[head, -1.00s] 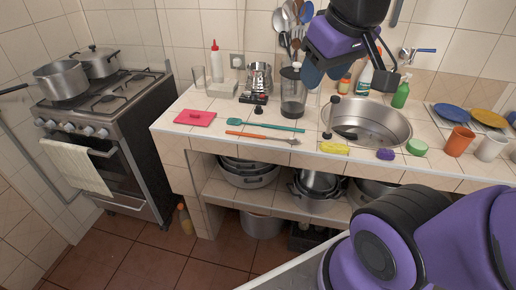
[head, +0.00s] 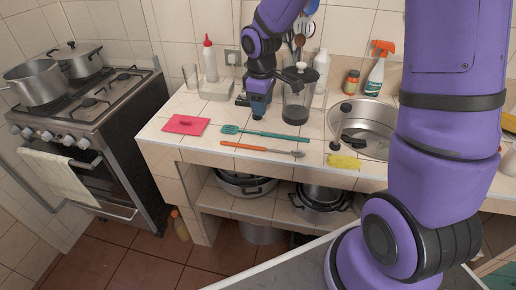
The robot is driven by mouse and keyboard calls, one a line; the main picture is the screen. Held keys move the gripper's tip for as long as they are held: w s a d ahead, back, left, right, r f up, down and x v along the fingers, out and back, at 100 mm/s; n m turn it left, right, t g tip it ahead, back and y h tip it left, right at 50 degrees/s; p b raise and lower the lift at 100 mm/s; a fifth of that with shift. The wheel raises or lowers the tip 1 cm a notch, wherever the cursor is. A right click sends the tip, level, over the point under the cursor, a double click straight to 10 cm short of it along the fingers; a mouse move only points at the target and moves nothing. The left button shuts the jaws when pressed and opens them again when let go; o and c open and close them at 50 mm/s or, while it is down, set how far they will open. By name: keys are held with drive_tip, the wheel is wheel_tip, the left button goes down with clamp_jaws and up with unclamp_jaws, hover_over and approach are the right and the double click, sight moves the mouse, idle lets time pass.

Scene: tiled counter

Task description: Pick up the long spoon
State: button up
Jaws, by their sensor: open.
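A long spoon (head: 243,146) with an orange handle and a metal end lies flat near the counter's front edge, its metal end to the right. A teal utensil (head: 272,135) with a broader, slotted-looking end lies just behind it, roughly parallel. My gripper (head: 259,115) points down above the counter, behind the teal utensil and left of the glass jar. It is open with nothing seen between its fingers, and it is apart from the spoon. The gap between the fingertips is hard to see from this side.
A glass jar with a dark lid (head: 297,103) stands close to the right of my gripper. A red pad (head: 186,125) lies left of the utensils. A dark upright tool (head: 341,127) and a yellow sponge (head: 343,161) are by the sink (head: 372,112). The front strip around the spoon is clear.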

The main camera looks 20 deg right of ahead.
drive_tip(key=n, duration=0.1)
approach(255, 147)
drive_tip(key=shift+g+y, duration=0.3)
drive_tip(key=f, duration=0.8)
drive_tip(key=shift+w+d+f, duration=0.25)
drive_tip(key=shift+w, duration=0.05)
drive_tip(key=shift+c, duration=0.5)
clamp_jaws()
